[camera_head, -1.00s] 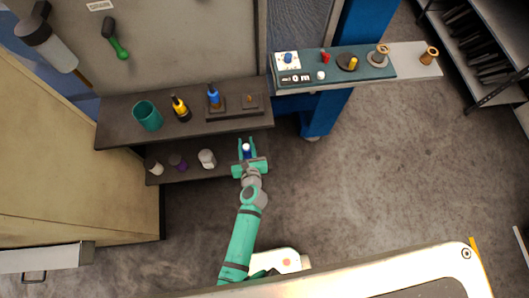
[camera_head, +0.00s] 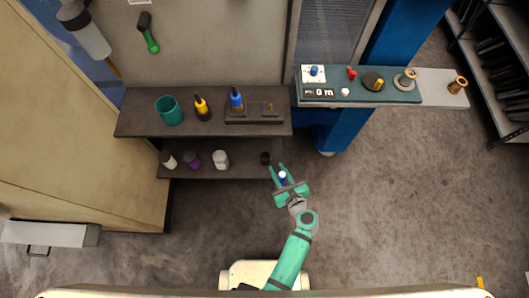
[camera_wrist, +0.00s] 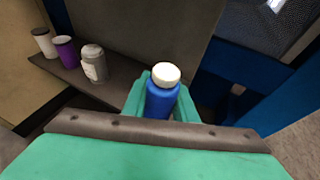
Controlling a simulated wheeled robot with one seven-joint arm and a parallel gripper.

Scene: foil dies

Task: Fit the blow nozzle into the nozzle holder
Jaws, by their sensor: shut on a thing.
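My gripper (camera_head: 281,172) is shut on a small blue bottle-like piece with a white top (camera_head: 283,181), held upright. In the wrist view the blue piece (camera_wrist: 161,99) stands between the two green fingers. The gripper is in front of the lower shelf's right end, clear of it. On the upper shelf, a dark block (camera_head: 254,117) with two places looks like the nozzle holder. A blue piece with a black tip (camera_head: 236,98) stands in its left place; its right place shows a small brass-coloured spot. I cannot tell which blue piece is the blow nozzle.
A teal cup (camera_head: 169,112) and a yellow-and-black bottle (camera_head: 202,107) stand left of the block. Several small containers, including a grey one (camera_head: 221,160), and a black round piece (camera_head: 265,158) are on the lower shelf. A teal panel (camera_head: 360,88) juts out right. Floor at right is open.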

